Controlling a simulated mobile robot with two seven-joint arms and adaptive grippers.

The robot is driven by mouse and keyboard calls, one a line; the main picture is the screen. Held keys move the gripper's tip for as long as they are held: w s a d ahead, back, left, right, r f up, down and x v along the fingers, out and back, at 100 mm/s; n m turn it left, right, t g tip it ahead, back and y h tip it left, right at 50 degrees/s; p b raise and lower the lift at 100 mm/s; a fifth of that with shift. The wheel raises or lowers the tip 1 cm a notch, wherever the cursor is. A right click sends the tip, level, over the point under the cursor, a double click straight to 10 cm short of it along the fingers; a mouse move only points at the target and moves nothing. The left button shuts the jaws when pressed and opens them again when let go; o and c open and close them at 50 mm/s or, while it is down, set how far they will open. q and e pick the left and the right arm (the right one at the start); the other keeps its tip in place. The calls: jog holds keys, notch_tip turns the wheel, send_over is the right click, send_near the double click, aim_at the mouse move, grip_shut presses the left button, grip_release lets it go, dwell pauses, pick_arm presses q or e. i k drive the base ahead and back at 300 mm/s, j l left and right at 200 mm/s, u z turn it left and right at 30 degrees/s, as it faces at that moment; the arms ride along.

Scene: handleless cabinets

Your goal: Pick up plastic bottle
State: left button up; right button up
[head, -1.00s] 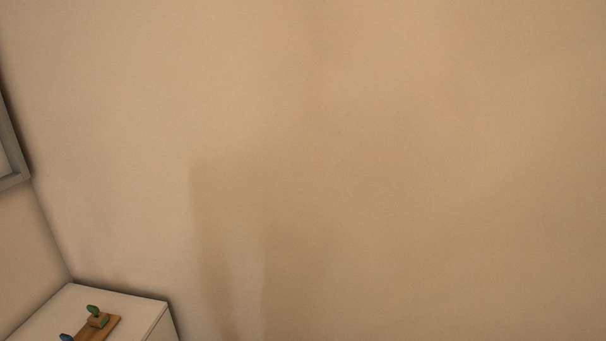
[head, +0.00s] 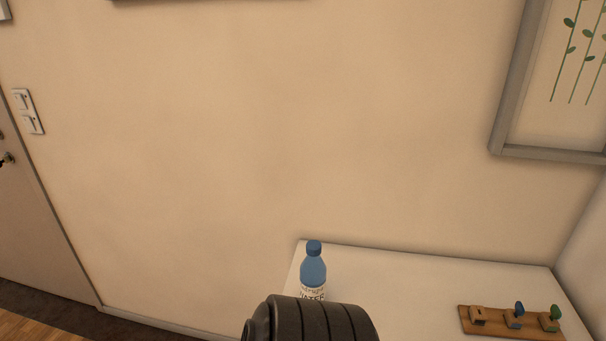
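A blue plastic bottle (head: 313,270) with a dark blue cap and a white label with dark lettering stands upright on a white cabinet top (head: 410,290), near its left edge. Its lower part is hidden behind a dark, ribbed part of my own arm at the bottom of the head view. I cannot tell whether that part touches the bottle. No fingertips of either gripper show.
A wooden board with small coloured pieces (head: 510,320) lies on the right of the cabinet top. A framed plant picture (head: 560,80) hangs on the wall above. A door (head: 35,215) and light switches (head: 28,111) are at the left. The cabinet top between bottle and board is clear.

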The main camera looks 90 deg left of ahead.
aim_at(312, 271)
jog(key=u, duration=2.6)
